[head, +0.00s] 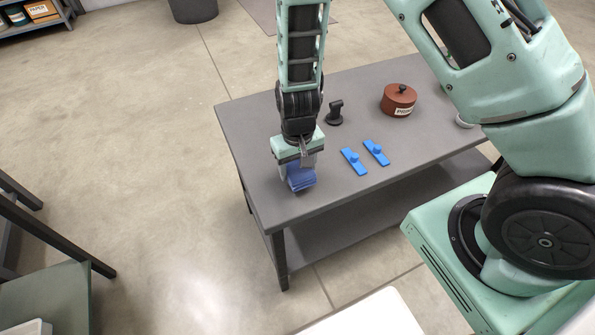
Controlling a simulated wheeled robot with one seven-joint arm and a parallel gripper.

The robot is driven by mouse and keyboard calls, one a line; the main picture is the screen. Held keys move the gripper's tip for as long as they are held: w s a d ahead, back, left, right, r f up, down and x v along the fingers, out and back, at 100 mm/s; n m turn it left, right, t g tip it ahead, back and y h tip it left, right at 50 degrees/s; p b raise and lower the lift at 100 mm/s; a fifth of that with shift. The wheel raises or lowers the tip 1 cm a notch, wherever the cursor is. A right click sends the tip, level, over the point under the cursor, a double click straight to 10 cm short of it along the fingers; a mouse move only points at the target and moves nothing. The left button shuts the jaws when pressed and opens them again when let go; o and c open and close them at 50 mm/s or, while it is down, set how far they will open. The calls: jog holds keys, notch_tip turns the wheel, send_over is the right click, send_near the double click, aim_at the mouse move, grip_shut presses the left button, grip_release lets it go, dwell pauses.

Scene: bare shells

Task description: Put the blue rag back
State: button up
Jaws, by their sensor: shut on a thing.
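The blue rag (301,178) is a folded dark blue cloth at the left end of the grey table (260,190). My gripper (298,165) points down over it and is shut on it, with the rag showing below the fingers. I cannot tell whether the rag touches the tabletop or hangs just above it. My fingers and wrist hide the rag's upper part.
Two blue flat pieces with knobs (354,161) (376,152) lie right of the rag. A black knobbed object (335,113) and a labelled red-brown round pot (398,100) stand farther back. A white round thing (464,122) is partly behind my arm. A shelf (28,22) stands top left.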

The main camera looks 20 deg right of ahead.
jog(key=shift+f, duration=1.05)
jog(key=shift+f, duration=0.2)
jog(key=o, duration=1)
jog(key=shift+r, duration=0.15)
